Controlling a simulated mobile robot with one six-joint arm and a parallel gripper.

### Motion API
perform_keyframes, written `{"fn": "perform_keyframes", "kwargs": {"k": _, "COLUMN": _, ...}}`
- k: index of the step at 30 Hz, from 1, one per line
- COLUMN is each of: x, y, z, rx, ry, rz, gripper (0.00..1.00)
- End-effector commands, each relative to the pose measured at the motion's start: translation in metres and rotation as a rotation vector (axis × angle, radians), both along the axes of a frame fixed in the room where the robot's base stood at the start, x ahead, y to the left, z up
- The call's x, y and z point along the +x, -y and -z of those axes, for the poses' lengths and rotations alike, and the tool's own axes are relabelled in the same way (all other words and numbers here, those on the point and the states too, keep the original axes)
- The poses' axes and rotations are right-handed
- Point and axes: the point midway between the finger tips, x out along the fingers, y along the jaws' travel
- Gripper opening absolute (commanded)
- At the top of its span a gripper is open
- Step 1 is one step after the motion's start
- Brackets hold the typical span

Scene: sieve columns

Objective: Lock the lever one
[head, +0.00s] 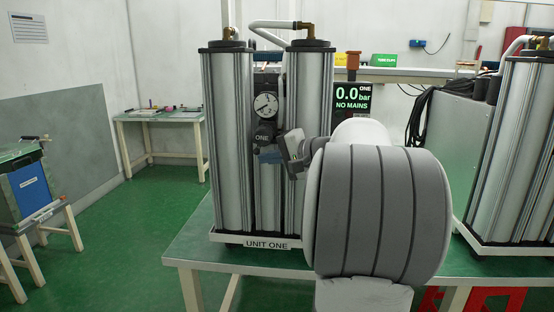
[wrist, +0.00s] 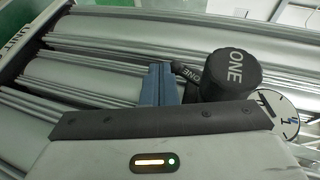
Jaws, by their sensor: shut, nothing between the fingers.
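Unit one (head: 228,140) is a set of upright grey metal columns on a green-topped bench, with "UNIT ONE" on its base. A dark round knob marked ONE (head: 263,137) sits below its round dial gauge (head: 265,105). The wrist view shows the knob (wrist: 229,72) large, with a small dark lever marked ONE (wrist: 188,73) beside it. My gripper (wrist: 158,80) has blue fingers, shut and empty, close beside the lever; whether they touch it I cannot tell. In the head view my gripper (head: 270,157) is just below the knob, and my arm hides part of the right column.
A display (head: 352,97) behind the unit reads 0.0 bar, ONE, NO MAINS. A second column unit (head: 520,150) stands at the right, with black cables (head: 425,110) near it. A side table (head: 160,116) is at the back left. The floor at left is partly clear.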

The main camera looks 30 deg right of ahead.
Motion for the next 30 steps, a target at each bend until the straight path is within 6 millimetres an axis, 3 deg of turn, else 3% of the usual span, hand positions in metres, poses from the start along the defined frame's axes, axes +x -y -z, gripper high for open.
{"fn": "perform_keyframes", "kwargs": {"k": 7, "x": -0.006, "y": 0.010, "z": 0.002, "rx": -0.002, "ry": 0.000, "rz": 0.016, "gripper": 0.00}}
{"fn": "perform_keyframes", "kwargs": {"k": 14, "x": -0.017, "y": 0.018, "z": 0.029, "rx": -0.002, "ry": 0.000, "rz": 0.002, "gripper": 0.00}}
{"fn": "perform_keyframes", "kwargs": {"k": 17, "x": -0.039, "y": 0.029, "z": 0.016, "rx": -0.003, "ry": 0.001, "rz": 0.003, "gripper": 0.00}}
{"fn": "perform_keyframes", "kwargs": {"k": 24, "x": -0.082, "y": 0.048, "z": 0.005, "rx": -0.003, "ry": 0.000, "rz": -0.003, "gripper": 0.00}}
{"fn": "perform_keyframes", "kwargs": {"k": 30, "x": -0.101, "y": 0.055, "z": 0.001, "rx": -0.002, "ry": 0.000, "rz": -0.008, "gripper": 0.00}}
